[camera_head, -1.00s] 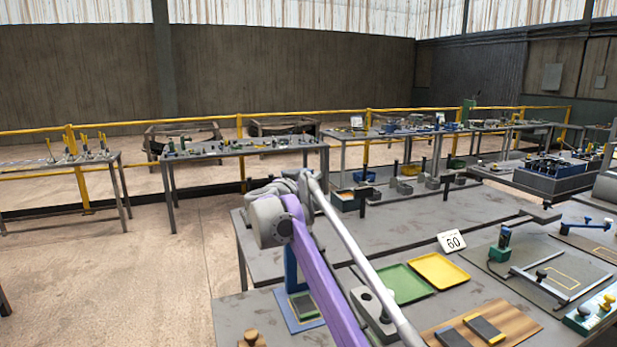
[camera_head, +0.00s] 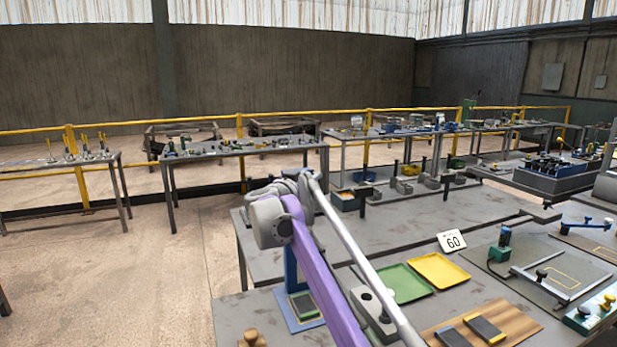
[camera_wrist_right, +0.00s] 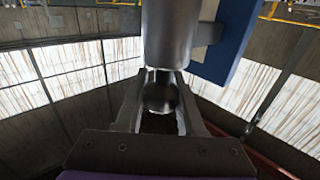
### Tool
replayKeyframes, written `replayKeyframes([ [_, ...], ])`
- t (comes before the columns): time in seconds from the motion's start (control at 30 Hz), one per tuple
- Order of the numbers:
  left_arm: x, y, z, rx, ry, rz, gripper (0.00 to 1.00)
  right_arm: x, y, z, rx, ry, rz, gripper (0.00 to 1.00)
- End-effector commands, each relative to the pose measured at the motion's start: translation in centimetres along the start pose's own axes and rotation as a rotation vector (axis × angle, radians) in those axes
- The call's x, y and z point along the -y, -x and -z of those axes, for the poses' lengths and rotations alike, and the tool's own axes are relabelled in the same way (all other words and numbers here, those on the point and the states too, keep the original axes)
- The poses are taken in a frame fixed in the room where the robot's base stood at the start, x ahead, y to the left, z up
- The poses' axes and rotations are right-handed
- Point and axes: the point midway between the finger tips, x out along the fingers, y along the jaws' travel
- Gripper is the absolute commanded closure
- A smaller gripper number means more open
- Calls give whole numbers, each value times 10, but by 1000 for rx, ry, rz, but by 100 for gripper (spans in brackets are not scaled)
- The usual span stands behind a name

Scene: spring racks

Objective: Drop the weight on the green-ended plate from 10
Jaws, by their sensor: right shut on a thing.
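A dark plate (camera_head: 303,305) with green edging lies on the blue base (camera_head: 290,325) of an upright blue post (camera_head: 290,268), partly behind my purple right arm. In the right wrist view, my right gripper (camera_wrist_right: 160,88) is shut on the round knob of a grey metal cylinder, the weight (camera_wrist_right: 170,35). A blue panel (camera_wrist_right: 235,40) stands close beside the weight. The head view does not show the right fingers or the weight clearly. The weight's height mark cannot be read. My left gripper is not in view.
A green tray (camera_head: 405,283), a yellow tray (camera_head: 440,270) and a "60" sign (camera_head: 452,241) are right of the arm. A wooden board (camera_head: 500,322) holds dark blocks, one yellow-ended (camera_head: 485,328). A grey block (camera_head: 375,312) stands beside the arm.

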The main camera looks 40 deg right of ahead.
Motion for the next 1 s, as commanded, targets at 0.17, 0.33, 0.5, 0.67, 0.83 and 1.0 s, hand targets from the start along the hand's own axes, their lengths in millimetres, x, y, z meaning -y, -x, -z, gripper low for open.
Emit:
replayKeyframes([
  [0.17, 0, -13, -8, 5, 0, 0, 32, 0, 0, -26, 0, 1, 0, 100],
  [0.33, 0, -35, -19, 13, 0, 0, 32, 0, 0, -70, 0, 2, 0, 100],
  [0.5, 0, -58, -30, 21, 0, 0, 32, 1, -1, -119, 0, 3, 0, 100],
  [0.67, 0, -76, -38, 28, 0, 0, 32, 1, 0, -156, 0, 2, -1, 100],
  [0.83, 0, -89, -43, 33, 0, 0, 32, 0, 0, -183, 0, 1, -1, 100],
  [1.0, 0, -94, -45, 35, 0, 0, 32, 0, 0, -196, 0, 0, 0, 100],
])
